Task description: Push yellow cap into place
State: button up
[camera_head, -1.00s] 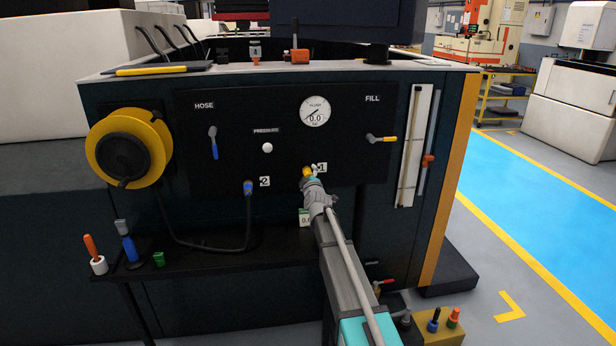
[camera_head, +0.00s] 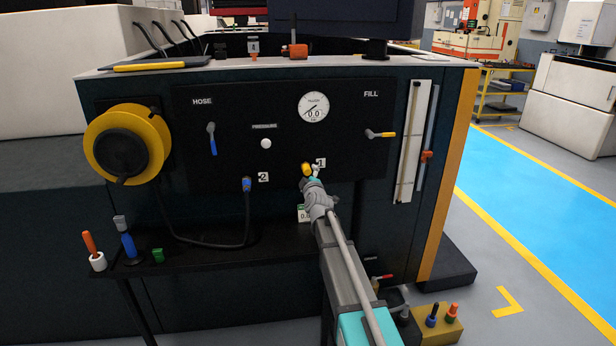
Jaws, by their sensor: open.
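The yellow cap (camera_head: 306,169) is at the port marked 1 on the dark panel (camera_head: 285,130), left of the number label. Whether it is fully seated cannot be told from here. My gripper (camera_head: 313,180) is just below and right of the cap, at the end of my arm reaching up from the bottom. It is open and looks close to the cap. Its fingertips are small here, and whether they touch the cap is unclear.
A blue connector (camera_head: 247,184) with a black hose sits at port 2. A blue-handled lever (camera_head: 212,139), a yellow-handled lever (camera_head: 381,134) and a gauge (camera_head: 313,107) surround the port. A black shelf (camera_head: 200,247) juts out below, holding loose tools at left.

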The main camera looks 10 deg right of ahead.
jog(key=shift+s, duration=0.45)
jog(key=shift+s, duration=0.15)
jog(key=s, duration=1.1)
jog(key=shift+s, duration=0.4)
dwell(0.3)
jog(key=s+a+f+m+g, duration=0.1)
jog(key=s+f+m+g, duration=0.3)
jog(key=s+f+g, duration=0.45)
jog(key=s+a+f+m+g, duration=0.1)
jog(key=s+f+m+g, duration=0.45)
jog(key=s+f, duration=0.6)
jog(key=s+d+r+m+g+p, duration=0.1)
jog(key=s+g, duration=0.1)
jog(key=s, duration=0.3)
jog(key=s+d+r+m+g, duration=0.1)
jog(key=s+m+g, duration=0.1)
jog(key=s, duration=0.3)
notch_tip(320, 180, up, 14)
jog(key=p, duration=1.3)
jog(key=shift+a, duration=0.15)
